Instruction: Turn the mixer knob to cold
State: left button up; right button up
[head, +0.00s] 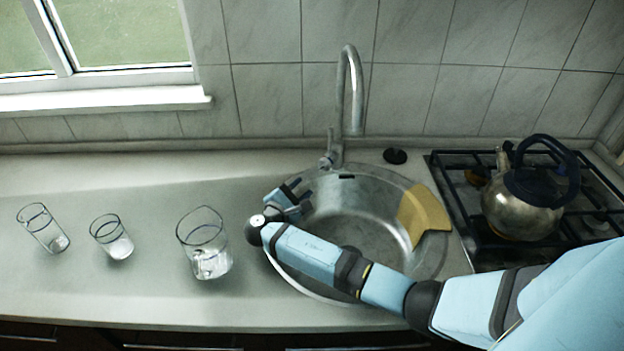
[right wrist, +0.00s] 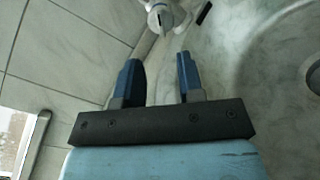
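The mixer is a tall curved metal tap (head: 356,90) behind the round sink. Its small knob (head: 327,161) sits on the left side of the tap's base. My right gripper (head: 301,192) is over the left rim of the sink, in front and to the left of the knob. In the right wrist view, my right gripper (right wrist: 158,60) is open, with nothing between its two blue fingers. The mixer's base and knob (right wrist: 162,17) show beyond the fingertips, apart from them. My left gripper is not in view.
The metal sink (head: 385,215) holds a yellow cloth or board (head: 424,212) on its right rim. Several glasses stand on the counter at left, the nearest glass (head: 204,245) close to my right wrist. A kettle (head: 520,205) stands on the stove. A black plug (head: 395,156) lies behind the sink.

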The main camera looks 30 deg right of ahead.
jog(key=v, duration=0.3)
jog(key=shift+s+a, duration=0.15)
jog(key=shift+a, duration=0.2)
